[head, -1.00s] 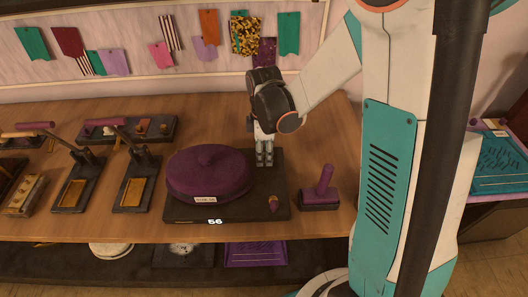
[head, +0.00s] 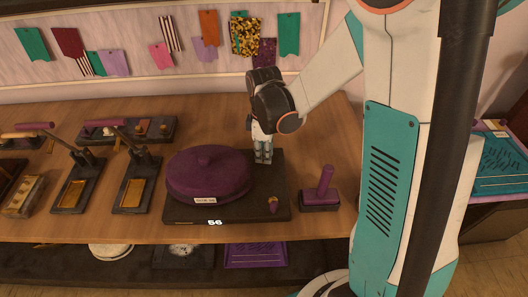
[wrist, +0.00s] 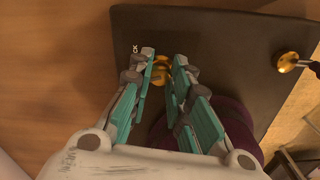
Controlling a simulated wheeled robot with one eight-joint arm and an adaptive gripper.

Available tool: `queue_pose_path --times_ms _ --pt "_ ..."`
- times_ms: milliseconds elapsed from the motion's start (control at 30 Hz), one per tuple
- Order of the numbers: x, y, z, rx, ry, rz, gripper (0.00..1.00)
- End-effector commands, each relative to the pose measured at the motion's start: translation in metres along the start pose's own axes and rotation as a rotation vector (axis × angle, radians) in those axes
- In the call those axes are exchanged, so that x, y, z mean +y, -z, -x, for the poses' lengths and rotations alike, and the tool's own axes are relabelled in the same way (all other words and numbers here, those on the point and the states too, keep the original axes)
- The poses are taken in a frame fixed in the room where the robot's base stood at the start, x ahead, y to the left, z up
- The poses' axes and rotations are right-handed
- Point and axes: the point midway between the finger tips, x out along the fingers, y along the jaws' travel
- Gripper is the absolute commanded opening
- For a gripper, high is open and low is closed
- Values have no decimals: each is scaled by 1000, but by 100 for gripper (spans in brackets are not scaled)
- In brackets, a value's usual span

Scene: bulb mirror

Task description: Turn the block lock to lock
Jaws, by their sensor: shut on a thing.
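A dark base board (head: 240,208) carries a large round purple block (head: 208,172) with a small label on its front. The block lock is a small gold knob (wrist: 160,73) near the board's edge, with partly hidden lettering ending in "CK" beside it. My gripper (head: 263,158) points down at the back right of the board, behind the purple block. In the wrist view, its teal-padded fingers (wrist: 162,70) stand on either side of the gold knob and are shut on it. The fingers hide part of the knob. In the head view, the knob is hidden behind the gripper.
A small gold and purple handle (head: 273,205) sits at the board's front right. A purple-handled stamp (head: 322,190) stands to the right of the board. Hand presses (head: 137,180) stand to the left. The table is clear behind the block.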

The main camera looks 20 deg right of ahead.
Motion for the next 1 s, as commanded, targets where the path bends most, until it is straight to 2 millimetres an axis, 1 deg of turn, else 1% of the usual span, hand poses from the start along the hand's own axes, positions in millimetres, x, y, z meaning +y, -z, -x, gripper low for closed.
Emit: queue_pose_path --times_ms 600,800,1000 --pt "0 0 0 0 -1 -563 0" --pt "0 0 0 0 -1 -706 0" --pt "0 0 0 0 -1 -803 0"
